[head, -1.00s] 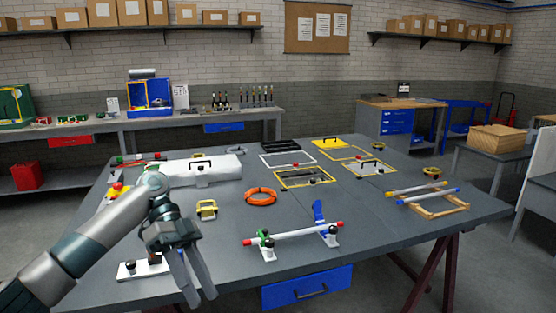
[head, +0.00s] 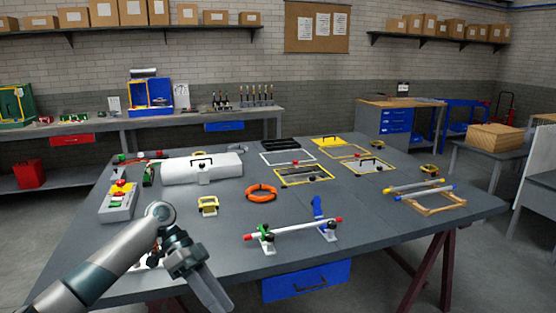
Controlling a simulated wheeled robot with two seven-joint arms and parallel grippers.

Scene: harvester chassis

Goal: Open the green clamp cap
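The green clamp cap (head: 263,227) is on the left support (head: 267,243) of a pair on the grey table. A white rod (head: 290,229) with red ends lies across both supports. The green cap looks low, close to the rod; whether it is latched is too small to tell. The blue cap (head: 316,206) on the right support stands up. My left gripper (head: 217,303) is left of and nearer than the green clamp, pointing down and apart from it. Its fingers overlap in this view, so the gap is unclear. My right gripper is not in view.
An orange ring (head: 261,192) and a yellow-framed block (head: 208,206) lie behind the clamps. A white case (head: 201,169) and a grey box with coloured buttons (head: 119,202) stand at the left. Yellow and blue rods (head: 427,191) lie at the right. Table around the clamp is mostly clear.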

